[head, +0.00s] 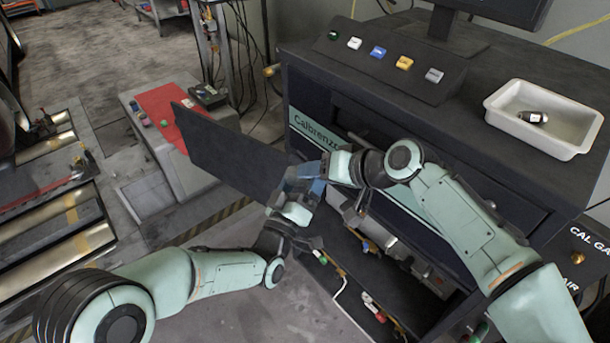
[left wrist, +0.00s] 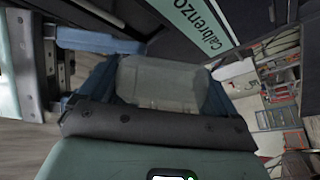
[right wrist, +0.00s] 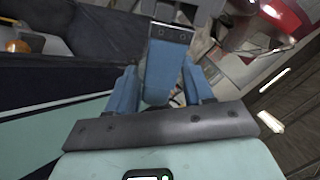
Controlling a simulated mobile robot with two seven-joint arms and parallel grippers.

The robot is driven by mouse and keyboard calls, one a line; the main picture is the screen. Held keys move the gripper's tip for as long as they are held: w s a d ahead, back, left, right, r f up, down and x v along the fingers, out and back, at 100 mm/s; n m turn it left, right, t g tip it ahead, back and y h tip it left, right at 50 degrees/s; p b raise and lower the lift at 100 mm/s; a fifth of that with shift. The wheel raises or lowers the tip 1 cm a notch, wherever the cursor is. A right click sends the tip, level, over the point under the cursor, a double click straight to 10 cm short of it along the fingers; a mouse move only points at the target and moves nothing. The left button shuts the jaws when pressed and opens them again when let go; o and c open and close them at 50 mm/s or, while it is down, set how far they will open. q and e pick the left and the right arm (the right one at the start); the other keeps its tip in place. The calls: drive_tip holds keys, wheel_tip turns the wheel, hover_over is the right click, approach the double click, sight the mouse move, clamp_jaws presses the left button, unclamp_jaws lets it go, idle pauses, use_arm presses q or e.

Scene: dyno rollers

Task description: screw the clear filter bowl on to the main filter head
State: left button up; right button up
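The clear filter bowl (left wrist: 160,82) sits between the blue fingers of my left gripper (left wrist: 155,88), which touch both its sides in the left wrist view. In the head view, my left gripper (head: 297,190) is held up in front of the cabinet's open door. My right gripper (head: 322,170) is close beside it. In the right wrist view, my right gripper's blue fingers (right wrist: 160,90) stand apart, and a blue finger of the left gripper (right wrist: 160,72) shows between or beyond them. I cannot make out the main filter head for certain.
The cabinet (head: 385,100) has a dark open door (head: 225,155) on the left and fittings (head: 367,247) inside, low down. A grey box with a red cloth (head: 165,112) stands left.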

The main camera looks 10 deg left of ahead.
use_arm(q)
drive_tip(key=shift+o, duration=0.5)
drive_tip(key=v, duration=0.8)
drive_tip(key=shift+s+f, duration=0.1)
